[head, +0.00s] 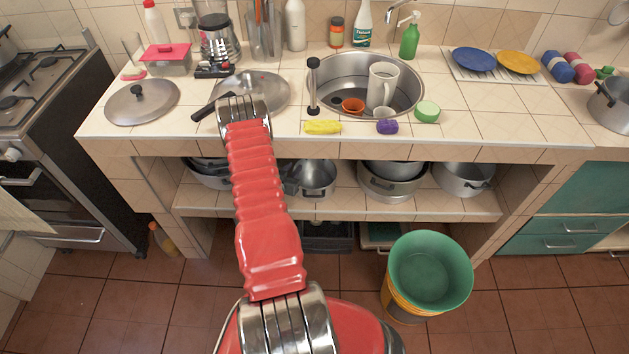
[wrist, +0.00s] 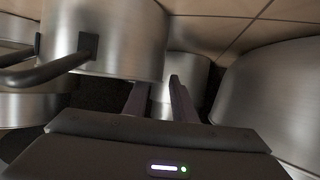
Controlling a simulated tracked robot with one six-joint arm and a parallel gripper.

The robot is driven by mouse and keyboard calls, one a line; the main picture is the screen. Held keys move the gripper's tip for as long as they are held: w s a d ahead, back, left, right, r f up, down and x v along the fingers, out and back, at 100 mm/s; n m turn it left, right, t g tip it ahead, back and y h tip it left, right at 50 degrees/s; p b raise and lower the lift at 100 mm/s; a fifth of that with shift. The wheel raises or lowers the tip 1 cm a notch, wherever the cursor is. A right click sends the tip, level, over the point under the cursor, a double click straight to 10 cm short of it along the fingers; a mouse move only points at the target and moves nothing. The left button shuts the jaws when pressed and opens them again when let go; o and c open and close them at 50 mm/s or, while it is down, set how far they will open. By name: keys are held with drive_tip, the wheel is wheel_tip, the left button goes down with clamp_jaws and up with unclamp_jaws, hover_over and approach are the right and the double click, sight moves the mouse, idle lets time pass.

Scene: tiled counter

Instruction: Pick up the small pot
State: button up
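In the head view several metal pots stand on the shelf under the counter. A smaller pot (head: 317,174) sits near the middle, just right of my arm. My gripper is hidden in the head view, behind or below the arm. In the wrist view my gripper (wrist: 158,92) has its two dark fingers apart, with nothing clearly held. A small metal pot (wrist: 188,72) shows beyond the fingertips, partly hidden by the right finger. A nearer metal pot with a black handle (wrist: 105,40) is close on the left. I cannot tell which of these matches the smaller pot in the head view.
In the wrist view a large metal pot (wrist: 270,95) is close on the right. In the head view larger pots (head: 388,190) stand right of the smaller one. The counter edge (head: 420,150) overhangs the shelf. A green bucket (head: 430,270) stands on the floor at right.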

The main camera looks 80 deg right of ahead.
idle(0.4)
clamp_jaws()
drive_tip(key=shift+s+a+f, duration=0.15)
idle(1.1)
